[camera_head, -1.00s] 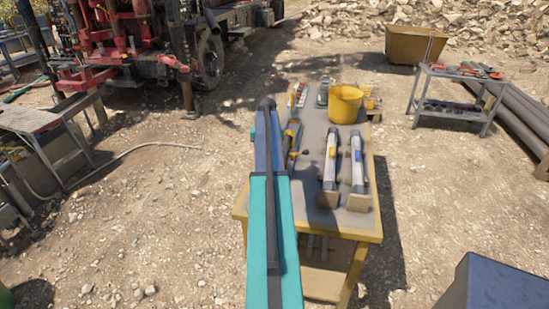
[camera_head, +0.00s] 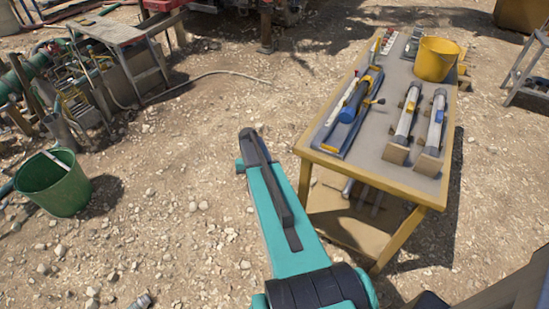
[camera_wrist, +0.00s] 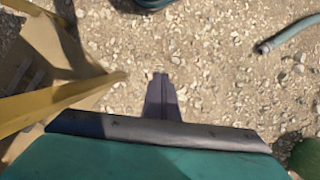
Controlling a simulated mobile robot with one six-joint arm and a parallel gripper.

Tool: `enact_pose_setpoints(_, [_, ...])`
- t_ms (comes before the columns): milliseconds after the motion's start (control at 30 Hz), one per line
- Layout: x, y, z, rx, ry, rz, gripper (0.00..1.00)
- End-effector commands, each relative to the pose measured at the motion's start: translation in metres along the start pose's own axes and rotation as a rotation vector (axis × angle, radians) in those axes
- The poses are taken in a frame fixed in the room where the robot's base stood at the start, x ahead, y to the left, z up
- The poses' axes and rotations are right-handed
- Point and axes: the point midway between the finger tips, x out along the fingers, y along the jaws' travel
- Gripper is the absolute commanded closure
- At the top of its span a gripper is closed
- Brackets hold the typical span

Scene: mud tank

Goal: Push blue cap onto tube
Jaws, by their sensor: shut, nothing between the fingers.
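Two pale tubes lie on wooden blocks on the yellow-framed table, at the right of the head view. The left tube (camera_head: 406,119) bears a yellow piece and the right tube (camera_head: 435,131) a blue piece (camera_head: 440,116). I cannot tell whether that blue piece is the cap. My gripper (camera_wrist: 161,78) shows in the wrist view as dark fingers, shut and empty, above gravel. My teal arm reaches up the middle of the head view, left of the table and apart from the tubes. My fingers are hidden there.
The table (camera_head: 385,180) also bears a blue tool (camera_head: 350,110) at its left edge and a yellow bucket (camera_head: 436,60) at the back. A green bucket (camera_head: 55,187) stands on the ground at left. A hose (camera_wrist: 285,36) lies on the gravel. Open gravel lies left of the table.

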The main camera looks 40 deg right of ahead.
Motion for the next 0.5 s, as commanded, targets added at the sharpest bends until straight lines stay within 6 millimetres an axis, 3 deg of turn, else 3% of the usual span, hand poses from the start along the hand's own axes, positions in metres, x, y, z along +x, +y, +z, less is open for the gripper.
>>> enact_pose_setpoints(33, [0.022, -0.015, 0.022, -0.038, -0.016, 0.011, 1.00])
enact_pose_setpoints(200, [0.078, -0.052, 0.078, -0.148, -0.054, 0.042, 1.00])
enact_pose_setpoints(500, [0.164, -0.087, 0.185, -0.340, -0.122, 0.104, 1.00])
